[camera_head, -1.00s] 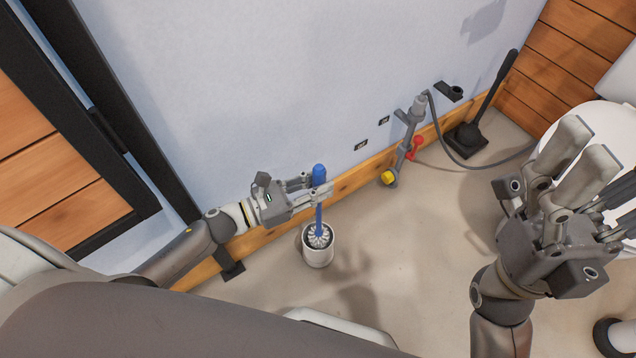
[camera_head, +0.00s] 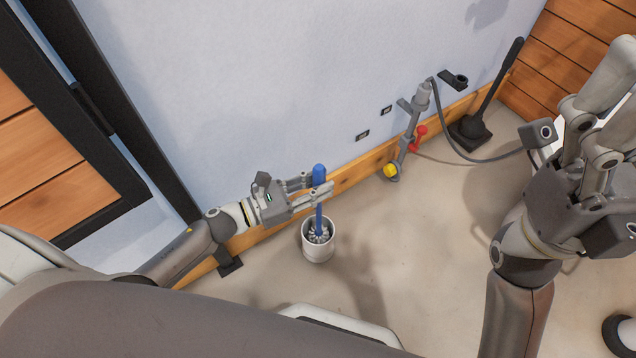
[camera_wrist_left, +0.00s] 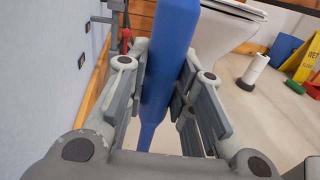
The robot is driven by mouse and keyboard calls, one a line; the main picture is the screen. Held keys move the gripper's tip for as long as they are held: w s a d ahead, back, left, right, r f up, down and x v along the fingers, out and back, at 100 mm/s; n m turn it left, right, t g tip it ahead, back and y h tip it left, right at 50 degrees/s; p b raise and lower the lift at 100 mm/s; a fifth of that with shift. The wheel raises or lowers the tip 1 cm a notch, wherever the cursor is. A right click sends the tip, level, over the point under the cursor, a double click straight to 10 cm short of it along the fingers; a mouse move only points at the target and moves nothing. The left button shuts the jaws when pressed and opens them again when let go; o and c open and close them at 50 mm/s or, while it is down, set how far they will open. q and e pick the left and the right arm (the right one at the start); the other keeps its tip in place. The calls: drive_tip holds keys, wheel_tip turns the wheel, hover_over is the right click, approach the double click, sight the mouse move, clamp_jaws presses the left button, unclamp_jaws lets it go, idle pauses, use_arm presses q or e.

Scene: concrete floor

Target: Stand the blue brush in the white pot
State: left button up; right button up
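The blue brush (camera_head: 319,176) stands upright, handle up, with its pale bristle head down inside the rim of the white pot (camera_head: 318,252) on the floor. Whether the bristles touch the pot's bottom is hidden. My left gripper (camera_head: 318,192) is shut on the brush's handle above the pot. In the left wrist view the blue handle (camera_wrist_left: 168,70) runs between its finger pads. My right gripper (camera_head: 610,100) is at the right, away from the brush, with its fingers spread apart and nothing seen between them.
The wall is close behind the pot. The wrist view shows a white toilet (camera_wrist_left: 225,35) and a yellow sign (camera_wrist_left: 306,62). Floor right of the pot is clear.

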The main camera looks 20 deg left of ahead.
use_arm(q)
drive_tip(key=o, duration=0.5)
drive_tip(key=v, duration=1.2)
idle(0.6)
